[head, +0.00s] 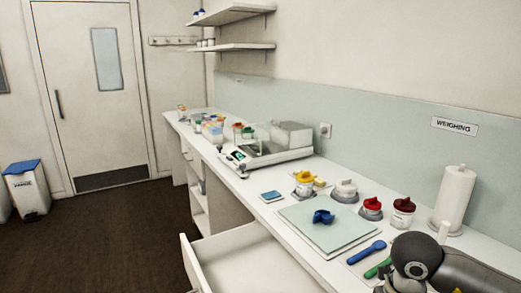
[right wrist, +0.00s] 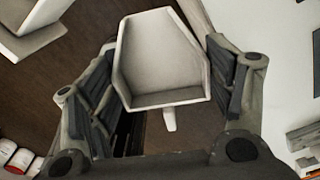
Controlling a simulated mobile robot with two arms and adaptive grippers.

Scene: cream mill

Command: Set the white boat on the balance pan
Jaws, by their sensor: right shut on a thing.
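The white boat (right wrist: 160,50), an angular open scoop with a small tab, is between the fingers of my right gripper (right wrist: 165,85) in the right wrist view. The gripper is shut on it, and the boat looks empty, with dark floor behind it. In the head view my right arm shows at the bottom right corner, and the boat cannot be made out there. The balance (head: 265,155) stands farther back on the counter, apart from my arm, with a grey box-like part and a small display. My left gripper is not in view.
Several lidded jars, a blue scoop (head: 366,252) and a paper roll (head: 452,200) stand or lie nearby. A drawer (head: 235,265) is open in front. A blue-topped pad (head: 271,197) lies before the balance.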

